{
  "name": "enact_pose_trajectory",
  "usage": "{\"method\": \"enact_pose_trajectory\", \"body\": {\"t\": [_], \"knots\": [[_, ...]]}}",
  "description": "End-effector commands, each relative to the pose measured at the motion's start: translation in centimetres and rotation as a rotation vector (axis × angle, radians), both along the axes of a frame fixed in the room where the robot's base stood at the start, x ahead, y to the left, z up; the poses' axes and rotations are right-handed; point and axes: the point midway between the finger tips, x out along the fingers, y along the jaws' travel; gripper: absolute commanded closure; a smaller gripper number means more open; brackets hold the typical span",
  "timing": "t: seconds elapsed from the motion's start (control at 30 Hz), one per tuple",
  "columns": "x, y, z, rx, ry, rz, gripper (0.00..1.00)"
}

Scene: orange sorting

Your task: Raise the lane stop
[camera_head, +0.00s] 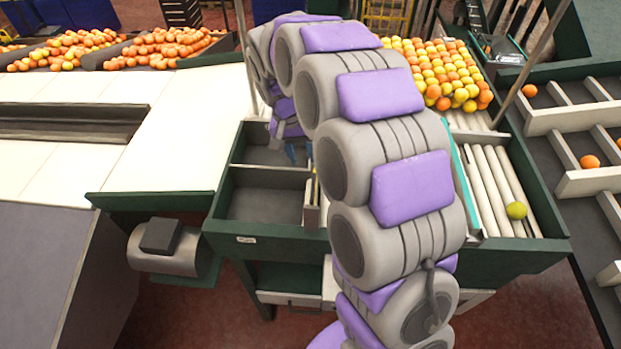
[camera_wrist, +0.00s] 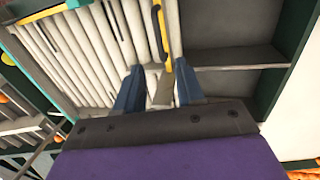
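A yellow bar (camera_wrist: 161,32), which may be the lane stop, stands at the edge of the pale rollers (camera_wrist: 85,50) in the wrist view. A thin yellow strip (camera_head: 316,188) shows beside my arm in the head view. My gripper (camera_wrist: 159,66) is open, its two blue fingers apart. The bar's lower end and a grey-tan piece (camera_wrist: 163,90) appear between the fingers; I cannot tell whether either touches. In the head view, my arm hides most of the gripper (camera_head: 299,152) and the middle of the sorting table (camera_head: 262,238).
Dark empty compartments (camera_head: 262,203) lie left of my arm. Right of it, a yellow-green fruit (camera_head: 516,210) sits on the white rollers (camera_head: 487,180). Oranges and yellow fruit (camera_head: 440,72) are piled behind. A divided rack (camera_head: 585,120) stands at the right.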

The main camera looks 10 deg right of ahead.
Motion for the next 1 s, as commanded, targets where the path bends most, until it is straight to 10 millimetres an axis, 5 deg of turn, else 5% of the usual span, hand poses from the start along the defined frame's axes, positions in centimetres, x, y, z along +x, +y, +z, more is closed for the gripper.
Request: {"method": "enact_pose_trajectory", "body": {"t": [0.5,1.0], "knots": [[-0.7,-1.8,-9.1,-0.001,0.004,0.0,0.62],[-0.7,-2.0,-10.5,0.001,-0.001,0.001,0.62]]}}
